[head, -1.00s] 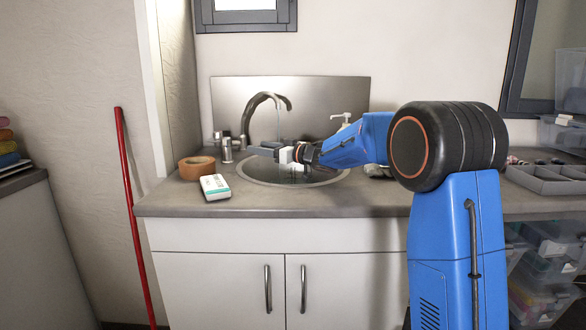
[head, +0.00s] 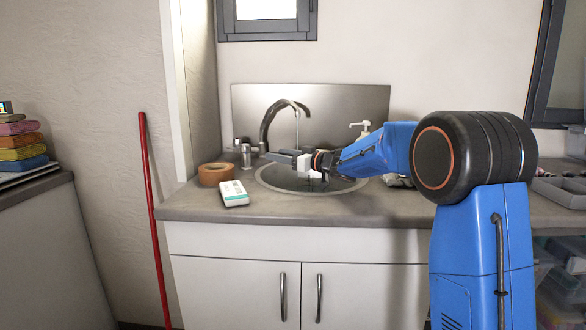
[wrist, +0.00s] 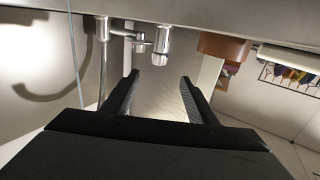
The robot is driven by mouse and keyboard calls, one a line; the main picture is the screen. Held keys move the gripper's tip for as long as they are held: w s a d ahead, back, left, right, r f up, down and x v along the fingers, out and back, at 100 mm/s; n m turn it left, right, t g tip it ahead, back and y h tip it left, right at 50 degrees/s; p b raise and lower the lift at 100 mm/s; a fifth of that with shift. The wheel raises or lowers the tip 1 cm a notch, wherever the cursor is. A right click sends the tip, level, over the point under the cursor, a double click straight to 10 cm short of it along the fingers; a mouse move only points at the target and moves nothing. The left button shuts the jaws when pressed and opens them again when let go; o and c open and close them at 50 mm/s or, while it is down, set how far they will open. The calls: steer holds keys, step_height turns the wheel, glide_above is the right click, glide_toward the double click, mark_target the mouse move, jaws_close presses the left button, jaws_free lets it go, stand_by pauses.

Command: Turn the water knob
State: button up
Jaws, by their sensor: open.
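The chrome faucet (head: 268,122) arches over the sink, and a thin stream (head: 297,128) falls from its spout. The water knob (head: 246,155) is a short chrome cylinder at the left of the faucet base. In the wrist view the knob (wrist: 161,46) hangs just beyond the fingers, joined to the faucet body (wrist: 103,30) by a short link. My gripper (head: 282,156) is over the sink, to the right of the knob and apart from it. In the wrist view my gripper (wrist: 158,92) is open and empty, with the knob ahead of the gap between its fingers.
A soap dispenser (head: 361,130) stands behind my arm. A red pole (head: 152,215) leans at the left.

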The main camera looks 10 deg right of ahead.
mark_target(249, 149)
steer(key=x, duration=1.7)
steer(key=shift+w+f, duration=0.1)
steer(key=shift+w, duration=0.15)
steer(key=shift+c, duration=0.7)
steer(key=c, duration=0.9)
